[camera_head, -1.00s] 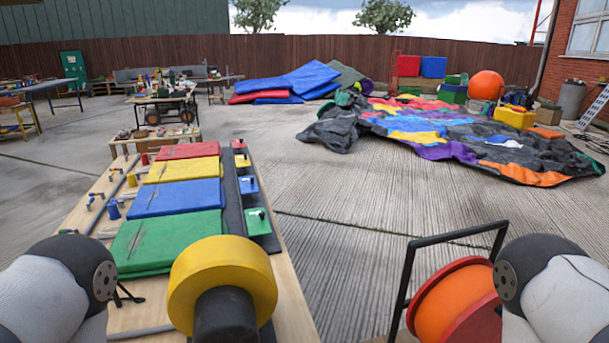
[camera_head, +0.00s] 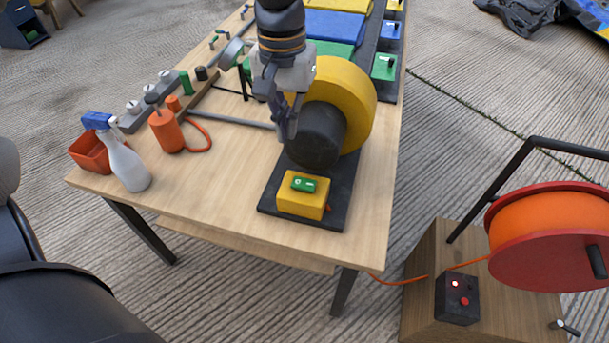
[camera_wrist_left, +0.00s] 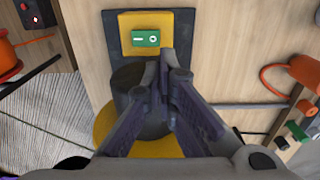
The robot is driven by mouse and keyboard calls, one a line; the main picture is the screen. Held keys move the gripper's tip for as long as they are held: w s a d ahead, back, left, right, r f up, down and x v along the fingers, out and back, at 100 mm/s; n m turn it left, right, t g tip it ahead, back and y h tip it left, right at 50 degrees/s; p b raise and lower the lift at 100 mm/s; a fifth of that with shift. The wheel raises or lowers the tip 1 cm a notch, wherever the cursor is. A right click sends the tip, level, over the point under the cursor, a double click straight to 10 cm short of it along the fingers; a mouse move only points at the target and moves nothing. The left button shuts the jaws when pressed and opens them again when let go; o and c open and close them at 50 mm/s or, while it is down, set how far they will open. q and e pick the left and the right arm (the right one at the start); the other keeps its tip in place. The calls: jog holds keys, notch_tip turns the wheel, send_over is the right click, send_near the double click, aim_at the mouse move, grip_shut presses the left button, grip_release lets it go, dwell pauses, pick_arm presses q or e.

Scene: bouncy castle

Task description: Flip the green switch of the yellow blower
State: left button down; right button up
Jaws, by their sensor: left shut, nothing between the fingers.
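The yellow blower (camera_head: 352,92) stands on a black base near the front of the wooden table, its dark motor facing the near edge. Its yellow switch box (camera_head: 302,204) sits on the base in front of the motor, with the green switch (camera_head: 304,184) on top. My left gripper (camera_head: 285,132) points down beside the motor, shut and empty, apart from the switch. In the left wrist view the green switch (camera_wrist_left: 146,38) lies just beyond my shut fingertips (camera_wrist_left: 168,68), slightly left, in plain sight. My right gripper is not in view.
A spray bottle (camera_head: 126,162), an orange container (camera_head: 90,152) and an orange can (camera_head: 166,130) stand left of the blower. An orange cable reel (camera_head: 550,225) stands right of the table. The tabletop in front of the switch box is narrow.

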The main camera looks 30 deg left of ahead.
aim_at(304, 184)
pick_arm(q)
jog(key=shift+w+a+r, duration=0.2)
jog(key=shift+r, duration=0.5)
jog(key=shift+f, duration=0.1)
notch_tip(304, 184, down, 14)
jog(key=shift+r+b, duration=0.1)
jog(key=shift+b, duration=0.8)
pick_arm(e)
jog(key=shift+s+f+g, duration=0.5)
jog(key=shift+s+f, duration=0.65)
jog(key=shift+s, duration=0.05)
